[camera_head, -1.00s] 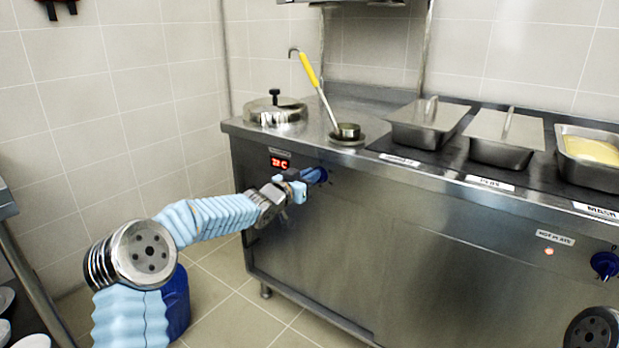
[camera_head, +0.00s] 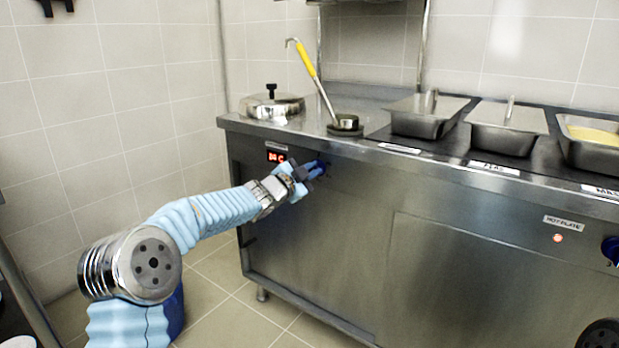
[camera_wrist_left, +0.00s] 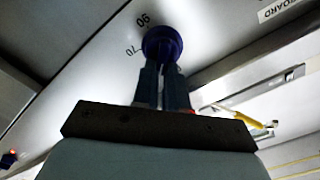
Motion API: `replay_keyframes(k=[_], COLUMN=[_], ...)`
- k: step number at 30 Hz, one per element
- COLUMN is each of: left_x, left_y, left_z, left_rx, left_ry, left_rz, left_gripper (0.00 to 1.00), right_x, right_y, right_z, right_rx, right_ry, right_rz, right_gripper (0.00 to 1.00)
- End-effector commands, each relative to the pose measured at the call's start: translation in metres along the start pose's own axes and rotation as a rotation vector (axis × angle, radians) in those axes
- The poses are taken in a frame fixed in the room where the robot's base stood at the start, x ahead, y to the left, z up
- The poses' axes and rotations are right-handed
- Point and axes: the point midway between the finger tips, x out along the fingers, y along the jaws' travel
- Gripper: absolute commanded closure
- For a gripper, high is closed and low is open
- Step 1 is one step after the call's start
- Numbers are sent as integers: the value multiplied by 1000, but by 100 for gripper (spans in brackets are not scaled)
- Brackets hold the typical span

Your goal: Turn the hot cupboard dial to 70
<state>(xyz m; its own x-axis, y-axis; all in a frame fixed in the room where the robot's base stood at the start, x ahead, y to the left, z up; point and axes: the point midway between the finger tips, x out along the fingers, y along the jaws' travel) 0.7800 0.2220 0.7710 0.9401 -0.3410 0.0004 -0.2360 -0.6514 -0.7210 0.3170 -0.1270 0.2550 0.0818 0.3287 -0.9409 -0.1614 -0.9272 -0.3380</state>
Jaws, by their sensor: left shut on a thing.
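The hot cupboard dial (camera_head: 319,170) is a blue knob on the steel front panel, below the counter edge. My left gripper (camera_head: 308,173) is shut on it, with its arm coming in from the lower left. In the left wrist view the dark blue dial (camera_wrist_left: 162,43) sits between the fingertips of the left gripper (camera_wrist_left: 162,66). A printed 70 (camera_wrist_left: 134,50) stands beside it and what looks like a 90 (camera_wrist_left: 143,19) above it. I cannot tell where the dial's pointer stands. The red display (camera_head: 276,156) is lit, its digits unclear. My right gripper is out of view.
A lidded pot (camera_head: 271,105) and a yellow-handled ladle (camera_head: 317,78) are on the counter above. Several steel pans, including a lidded one (camera_head: 428,114), stand to the right. A second blue knob (camera_head: 611,248) is at the right edge beside the hot plate label (camera_head: 564,222).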

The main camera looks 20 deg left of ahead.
Motion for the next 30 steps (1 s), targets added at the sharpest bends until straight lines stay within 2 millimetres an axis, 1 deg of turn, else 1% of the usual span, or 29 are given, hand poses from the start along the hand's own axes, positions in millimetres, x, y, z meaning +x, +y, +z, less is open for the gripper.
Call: replay_keyframes(k=[1, 6, 30], left_x=[0, 0, 0], left_y=[4, 7, 18], left_z=[2, 2, 9], left_rx=[45, 207, 956], left_ry=[0, 1, 1], left_rz=[1, 2, 3], left_gripper=[100, 100, 100], right_x=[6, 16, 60], right_y=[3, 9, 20], right_z=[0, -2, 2], right_rx=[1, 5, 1], right_ry=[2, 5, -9], right_rz=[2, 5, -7], right_gripper=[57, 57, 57])
